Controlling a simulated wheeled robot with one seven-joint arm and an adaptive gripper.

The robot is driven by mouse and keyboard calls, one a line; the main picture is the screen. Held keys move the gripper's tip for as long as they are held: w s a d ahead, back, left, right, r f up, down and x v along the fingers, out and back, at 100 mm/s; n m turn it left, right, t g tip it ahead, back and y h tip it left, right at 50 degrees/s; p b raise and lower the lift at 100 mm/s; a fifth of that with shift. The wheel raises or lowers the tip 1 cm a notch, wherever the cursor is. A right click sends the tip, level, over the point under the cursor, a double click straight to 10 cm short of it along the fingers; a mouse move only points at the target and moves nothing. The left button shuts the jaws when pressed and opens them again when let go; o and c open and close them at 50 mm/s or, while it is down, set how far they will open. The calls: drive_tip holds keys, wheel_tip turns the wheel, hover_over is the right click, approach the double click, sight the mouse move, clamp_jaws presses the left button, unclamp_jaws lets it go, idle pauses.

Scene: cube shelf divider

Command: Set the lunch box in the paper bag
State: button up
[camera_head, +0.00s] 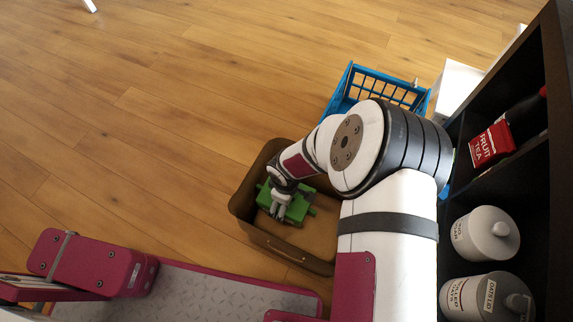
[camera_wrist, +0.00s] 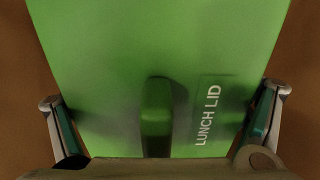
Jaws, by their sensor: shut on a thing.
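The green lunch box (camera_head: 298,208) is inside the outline of a brown open-topped container (camera_head: 262,238) in the head view. Whether it touches the floor of that container I cannot tell. My gripper (camera_head: 280,198) is over the lunch box and shut on it. In the wrist view the green lid (camera_wrist: 110,60) fills the middle, marked "LUNCH LID", with a raised green handle. The fingers of my gripper (camera_wrist: 163,97) are at its left and right sides, with brown surface beyond. No thing is clearly a paper bag; a white box-like thing (camera_head: 456,85) stands partly hidden at the upper right.
A blue crate (camera_head: 350,85) stands behind the brown container, partly hidden by my arm. A dark shelf (camera_head: 528,70) along the right holds a red fruit tea box (camera_head: 491,144) and two white lidded jars (camera_head: 478,240). Wooden floor at left is clear.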

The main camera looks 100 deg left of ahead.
drive_tip(key=shift+f+b, duration=0.9)
drive_tip(key=shift+f, duration=2)
drive_tip(key=shift+f, duration=0.15)
drive_tip(key=o, duration=1)
drive_tip(key=shift+c, duration=0.2)
wheel_tip(320, 180, up, 12)
drive_tip(key=p, duration=0.4)
